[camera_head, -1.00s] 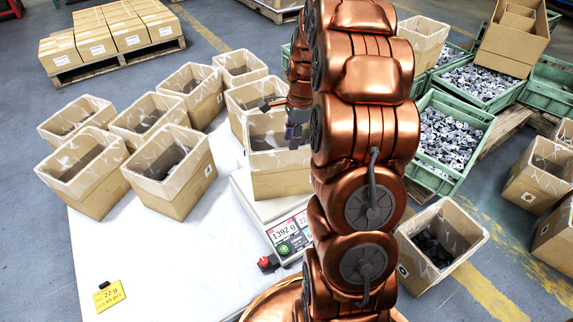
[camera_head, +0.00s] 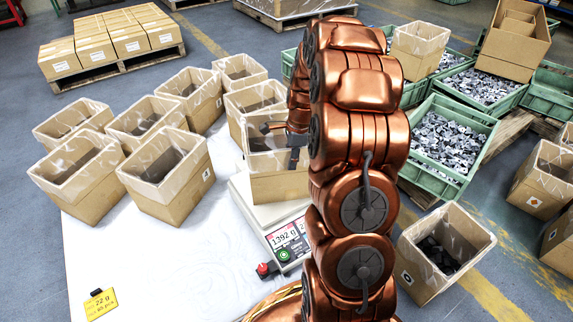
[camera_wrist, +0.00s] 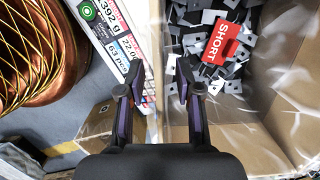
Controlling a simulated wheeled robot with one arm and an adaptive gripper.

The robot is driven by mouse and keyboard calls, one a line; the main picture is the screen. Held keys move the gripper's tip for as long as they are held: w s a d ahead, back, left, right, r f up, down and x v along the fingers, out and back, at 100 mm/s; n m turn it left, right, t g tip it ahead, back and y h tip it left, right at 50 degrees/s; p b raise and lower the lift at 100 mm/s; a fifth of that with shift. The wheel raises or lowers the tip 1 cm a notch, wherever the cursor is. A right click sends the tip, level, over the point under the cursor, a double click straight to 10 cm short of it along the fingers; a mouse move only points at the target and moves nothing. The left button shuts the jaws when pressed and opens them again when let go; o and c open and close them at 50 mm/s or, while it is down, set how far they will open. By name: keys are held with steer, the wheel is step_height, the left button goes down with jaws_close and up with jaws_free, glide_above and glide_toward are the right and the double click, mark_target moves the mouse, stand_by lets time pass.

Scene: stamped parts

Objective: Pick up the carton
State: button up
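An open-topped cardboard carton (camera_head: 280,188) stands upright on a white scale (camera_head: 243,198). In the wrist view the carton (camera_wrist: 262,148) holds grey stamped parts (camera_wrist: 185,40) and a red tag reading SHORT (camera_wrist: 222,42). My gripper (camera_head: 281,146) is at the carton's rim, its fingers pointing down. In the wrist view my gripper (camera_wrist: 159,92) is open, with one finger on each side of the carton's near wall. A gap shows between the fingers and the wall. Whether either finger touches the wall is not clear. My arm hides the carton's right side in the head view.
Several open cartons (camera_head: 165,190) crowd the white table left of the scale. Another carton (camera_head: 440,255) with dark parts stands on the floor at right. Green crates (camera_head: 440,180) of parts are behind it. The table's front left is clear except a yellow tag (camera_head: 100,304).

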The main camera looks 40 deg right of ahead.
steer(key=shift+c, duration=0.3)
jaws_close()
